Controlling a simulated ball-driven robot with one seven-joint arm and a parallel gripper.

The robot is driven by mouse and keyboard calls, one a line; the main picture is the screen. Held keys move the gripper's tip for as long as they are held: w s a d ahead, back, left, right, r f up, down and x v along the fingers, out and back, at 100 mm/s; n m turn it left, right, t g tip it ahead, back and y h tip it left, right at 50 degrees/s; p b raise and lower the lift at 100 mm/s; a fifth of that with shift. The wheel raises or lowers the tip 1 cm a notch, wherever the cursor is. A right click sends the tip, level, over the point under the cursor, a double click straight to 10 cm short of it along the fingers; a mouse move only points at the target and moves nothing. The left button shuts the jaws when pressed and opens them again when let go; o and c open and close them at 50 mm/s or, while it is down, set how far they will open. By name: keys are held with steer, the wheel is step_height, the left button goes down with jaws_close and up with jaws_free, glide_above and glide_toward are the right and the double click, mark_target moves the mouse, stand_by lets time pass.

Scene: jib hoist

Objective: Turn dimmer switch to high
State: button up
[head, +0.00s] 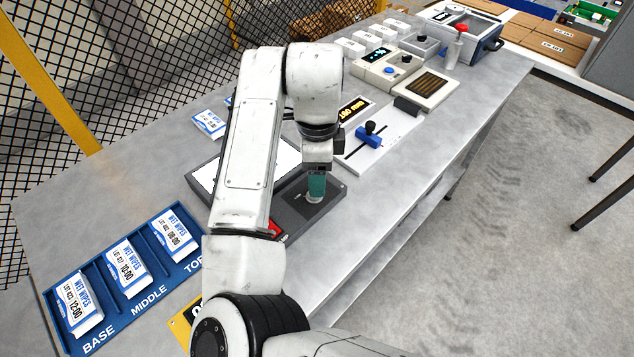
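A dark grey flat box (338,188) with a white panel (286,153) lies on the bench under my arm; it may be the dimmer's housing. A small pale round part, perhaps the dimmer knob (312,199), shows at the right end of the box. My gripper (316,188), with teal at its end, points down right over this part. I cannot tell whether the fingers touch it or grip it. My arm hides much of the box, and no low or high marking can be read.
A blue rack (72,345) with white wipes packs (126,266) stands at the lower left. The floor at right is mostly clear.

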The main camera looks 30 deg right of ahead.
step_height(320, 180, up, 6)
steer(key=shift+r, duration=0.15)
stand_by(0.6)
